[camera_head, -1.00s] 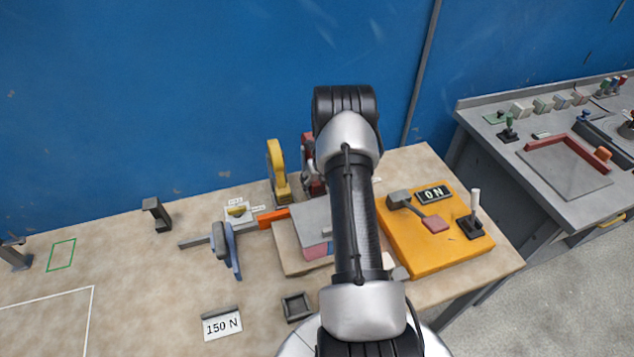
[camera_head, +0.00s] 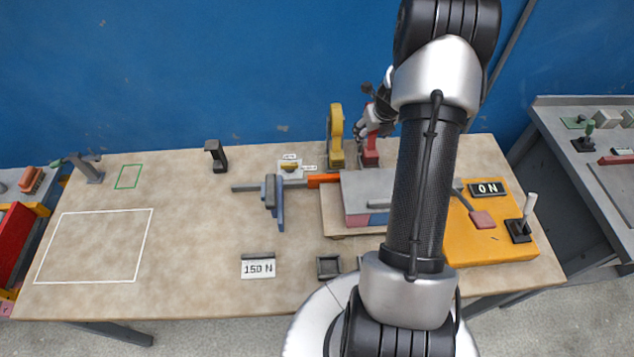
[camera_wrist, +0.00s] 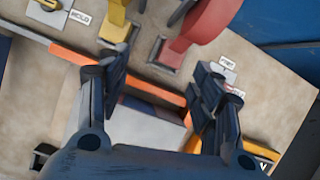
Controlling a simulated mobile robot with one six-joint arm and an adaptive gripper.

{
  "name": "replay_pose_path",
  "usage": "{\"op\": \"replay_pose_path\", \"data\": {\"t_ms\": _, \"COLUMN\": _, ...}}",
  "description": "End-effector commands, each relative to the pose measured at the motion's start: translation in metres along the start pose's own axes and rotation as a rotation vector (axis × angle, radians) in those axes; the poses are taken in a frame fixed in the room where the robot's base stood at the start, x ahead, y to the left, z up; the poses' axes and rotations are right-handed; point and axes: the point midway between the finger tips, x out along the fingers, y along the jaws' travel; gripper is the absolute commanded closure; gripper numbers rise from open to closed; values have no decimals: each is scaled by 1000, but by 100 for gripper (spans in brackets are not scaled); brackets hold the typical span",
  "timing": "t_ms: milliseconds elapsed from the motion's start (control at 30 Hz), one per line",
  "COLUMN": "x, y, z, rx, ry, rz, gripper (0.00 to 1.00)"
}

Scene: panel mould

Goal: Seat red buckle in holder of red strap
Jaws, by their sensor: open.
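The red strap (camera_head: 370,152) stands at the back of the table, right of a similar yellow strap (camera_head: 336,138). In the wrist view the red strap (camera_wrist: 207,22) is a curved red band rising from a dark socket (camera_wrist: 167,52), at the top beyond my fingertips. I cannot make out a separate red buckle, nor tell which part is its holder. My gripper (camera_wrist: 160,85) is open, with nothing visibly held between its fingers. In the head view my gripper (camera_head: 368,118) is close to the red strap, partly overlapping it; contact cannot be told.
An orange bar (camera_wrist: 70,58) and grey block (camera_head: 370,185) lie below my gripper. A blue clamp (camera_head: 275,200) is left of them. An orange panel (camera_head: 500,240) with an ON sign is at right. The blue wall is close behind. The table's left half is mostly clear.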

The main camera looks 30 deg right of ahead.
Motion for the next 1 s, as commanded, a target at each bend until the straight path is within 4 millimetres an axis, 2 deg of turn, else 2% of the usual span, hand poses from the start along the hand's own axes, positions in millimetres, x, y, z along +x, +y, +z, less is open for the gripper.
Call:
{"op": "replay_pose_path", "data": {"t_ms": 33, "x": -28, "y": 22, "z": 17, "rx": -140, "ry": -20, "rz": 14, "gripper": 40}}
{"op": "replay_pose_path", "data": {"t_ms": 100, "x": -68, "y": 57, "z": 30, "rx": -381, "ry": -37, "rz": 40, "gripper": 40}}
{"op": "replay_pose_path", "data": {"t_ms": 167, "x": -104, "y": 90, "z": 35, "rx": -609, "ry": -53, "rz": 61, "gripper": 40}}
{"op": "replay_pose_path", "data": {"t_ms": 200, "x": -128, "y": 111, "z": 36, "rx": -763, "ry": -64, "rz": 73, "gripper": 40}}
{"op": "replay_pose_path", "data": {"t_ms": 267, "x": -163, "y": 140, "z": 32, "rx": -992, "ry": -84, "rz": 87, "gripper": 40}}
{"op": "replay_pose_path", "data": {"t_ms": 300, "x": -186, "y": 159, "z": 27, "rx": -1144, "ry": -97, "rz": 94, "gripper": 40}}
{"op": "replay_pose_path", "data": {"t_ms": 367, "x": -218, "y": 185, "z": 15, "rx": -1370, "ry": -118, "rz": 102, "gripper": 40}}
{"op": "replay_pose_path", "data": {"t_ms": 500, "x": -286, "y": 234, "z": -26, "rx": -1895, "ry": -170, "rz": 103, "gripper": 40}}
{"op": "replay_pose_path", "data": {"t_ms": 600, "x": -326, "y": 258, "z": -66, "rx": -2266, "ry": -207, "rz": 90, "gripper": 40}}
{"op": "replay_pose_path", "data": {"t_ms": 700, "x": -356, "y": 272, "z": -109, "rx": -2622, "ry": -237, "rz": 65, "gripper": 40}}
{"op": "replay_pose_path", "data": {"t_ms": 800, "x": -376, "y": 277, "z": -147, "rx": -2928, "ry": -261, "rz": 31, "gripper": 40}}
{"op": "replay_pose_path", "data": {"t_ms": 867, "x": -382, "y": 277, "z": -166, "rx": -3078, "ry": -270, "rz": 12, "gripper": 40}}
{"op": "replay_pose_path", "data": {"t_ms": 900, "x": -385, "y": 276, "z": -176, "rx": 3100, "ry": 267, "rz": -1, "gripper": 40}}
{"op": "replay_pose_path", "data": {"t_ms": 1000, "x": -390, "y": 275, "z": -194, "rx": 2958, "ry": 249, "rz": 18, "gripper": 40}}
